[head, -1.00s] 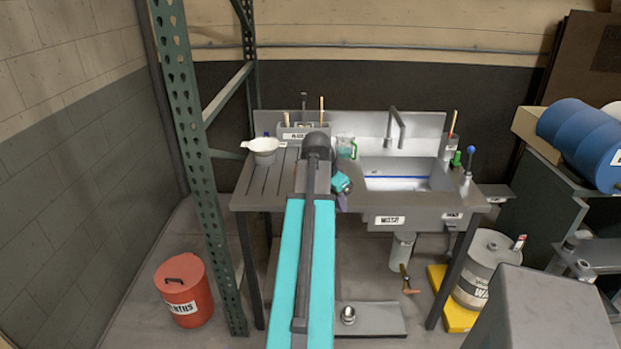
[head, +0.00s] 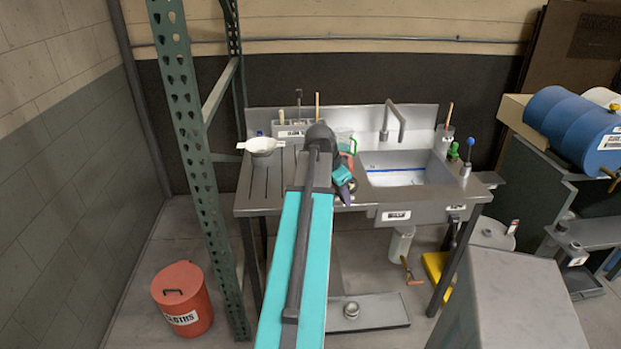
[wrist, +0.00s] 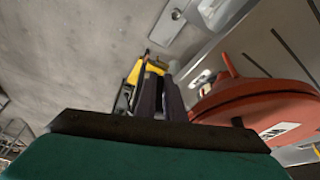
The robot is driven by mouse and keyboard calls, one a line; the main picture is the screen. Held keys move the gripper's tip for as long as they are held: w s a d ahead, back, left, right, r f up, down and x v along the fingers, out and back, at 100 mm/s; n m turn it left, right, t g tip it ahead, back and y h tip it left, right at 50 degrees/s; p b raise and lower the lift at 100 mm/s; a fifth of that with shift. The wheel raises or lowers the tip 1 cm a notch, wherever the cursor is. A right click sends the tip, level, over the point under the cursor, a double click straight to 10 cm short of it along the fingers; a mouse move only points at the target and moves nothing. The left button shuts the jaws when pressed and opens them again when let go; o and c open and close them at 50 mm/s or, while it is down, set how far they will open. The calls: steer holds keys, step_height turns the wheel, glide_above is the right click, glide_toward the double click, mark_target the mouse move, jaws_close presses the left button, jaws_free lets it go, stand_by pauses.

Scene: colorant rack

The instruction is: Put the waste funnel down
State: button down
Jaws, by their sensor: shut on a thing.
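The waste funnel (wrist: 262,98) looks like a wide red-orange piece with a spout-like stem and a white label, at the right of the wrist view. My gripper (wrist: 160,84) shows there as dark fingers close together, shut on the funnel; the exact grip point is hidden. In the head view my gripper (head: 348,194) points down by the front edge of the sink counter (head: 272,190). A small reddish part of the funnel (head: 347,159) shows behind my wrist; my arm hides most of it.
A green rack post (head: 190,150) rises at left. A red bin (head: 183,300) stands on the floor.

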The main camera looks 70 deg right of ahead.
steer(key=shift+w, duration=0.2)
steer(key=w+d+p, duration=0.1)
steer(key=w, duration=0.4)
steer(key=w+d+f+p, duration=0.1)
steer(key=w+d+p, duration=0.1)
steer(key=w, duration=0.3)
steer(key=w+d+p, duration=0.1)
steer(key=w+p, duration=0.1)
steer(key=w, duration=0.3)
steer(key=shift+d+f, duration=0.15)
steer(key=shift+d, duration=0.1)
steer(key=shift+f, duration=0.1)
steer(key=shift+f+p, duration=1.05)
steer(key=shift+f, duration=0.85)
steer(key=c, duration=1.8)
jaws_free()
steer(key=shift+c, duration=0.2)
steer(key=shift+a, duration=0.1)
steer(key=b+v, duration=0.3)
steer(key=v, duration=0.9)
